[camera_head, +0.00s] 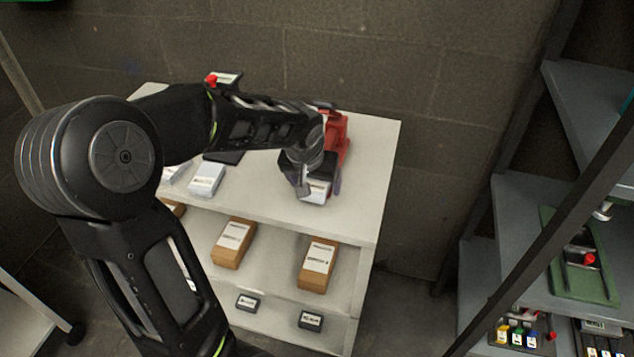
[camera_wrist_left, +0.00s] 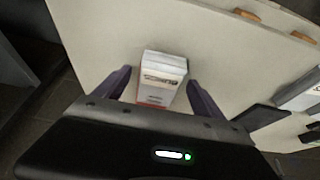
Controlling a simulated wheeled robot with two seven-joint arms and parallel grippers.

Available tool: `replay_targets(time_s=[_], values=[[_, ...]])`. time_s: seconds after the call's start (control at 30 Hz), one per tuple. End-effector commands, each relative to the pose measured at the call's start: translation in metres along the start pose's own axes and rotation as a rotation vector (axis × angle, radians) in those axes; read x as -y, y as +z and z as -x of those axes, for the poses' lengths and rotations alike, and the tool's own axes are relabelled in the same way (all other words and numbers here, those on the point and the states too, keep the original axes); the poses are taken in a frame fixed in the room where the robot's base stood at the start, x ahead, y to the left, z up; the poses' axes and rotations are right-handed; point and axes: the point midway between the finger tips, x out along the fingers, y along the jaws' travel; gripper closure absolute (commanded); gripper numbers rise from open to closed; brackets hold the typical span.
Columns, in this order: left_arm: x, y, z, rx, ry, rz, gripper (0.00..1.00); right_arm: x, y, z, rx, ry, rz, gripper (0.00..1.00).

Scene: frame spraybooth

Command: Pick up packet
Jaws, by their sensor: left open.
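A small white packet (camera_head: 317,190) with printed text stands on the top shelf of the white rack, near its front right part. In the left wrist view the packet (camera_wrist_left: 161,80) shows a white top, dark lettering and a reddish lower face. My left gripper (camera_head: 318,185) is open and reaches down over the packet. In the left wrist view its two fingers (camera_wrist_left: 155,88) stand on either side of the packet, with a gap on each side. The gripper hides part of the packet in the head view. My right gripper is not in view.
The white rack (camera_head: 372,160) holds a red object (camera_head: 338,135) just behind the gripper. Another white packet (camera_head: 207,178) lies to the left. Brown boxes (camera_head: 317,265) sit on the shelf below. A grey shelf unit (camera_head: 520,210) stands at the right, and a block wall is behind.

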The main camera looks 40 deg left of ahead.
Motion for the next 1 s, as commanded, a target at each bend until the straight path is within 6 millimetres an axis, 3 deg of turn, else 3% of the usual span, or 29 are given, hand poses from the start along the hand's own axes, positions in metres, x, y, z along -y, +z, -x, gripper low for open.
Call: replay_targets(time_s=[0.43,1.0], values=[[-0.0001,0.0,0.0004,0.0,0.0,0.0,0.2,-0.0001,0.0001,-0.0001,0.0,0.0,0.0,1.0],[-0.0001,0.0,0.0004,0.0,0.0,0.0,0.67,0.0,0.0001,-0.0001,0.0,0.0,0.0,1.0]])
